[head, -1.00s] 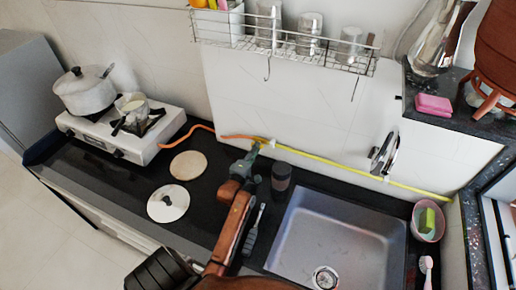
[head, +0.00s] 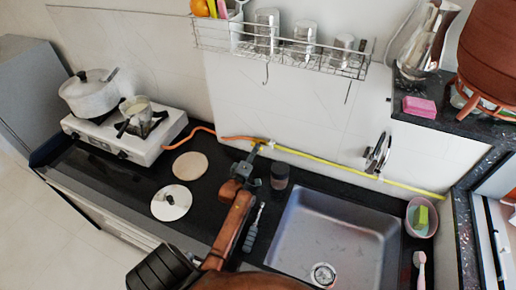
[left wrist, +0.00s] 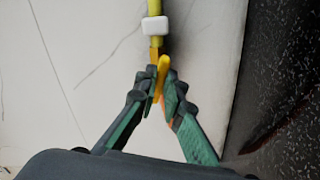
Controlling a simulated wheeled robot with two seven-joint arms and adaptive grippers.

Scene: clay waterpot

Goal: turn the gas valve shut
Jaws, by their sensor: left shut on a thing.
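The gas valve (head: 267,144) sits low on the back wall, where the orange hose (head: 203,129) meets the yellow pipe (head: 345,170). In the left wrist view its yellow lever (left wrist: 163,66) stands between the fingertips. My left gripper (head: 257,150) reaches up to the valve over the counter. It also shows in the left wrist view (left wrist: 162,95), with its fingers closed on the lever. The fingers hide the lower part of the valve. My right gripper is not in view.
A white stove (head: 125,135) with a pot (head: 90,93) stands at the left. A dark jar (head: 280,176) stands close to the right of my gripper, and the sink (head: 335,235) lies beyond it. A wire rack (head: 280,50) hangs above.

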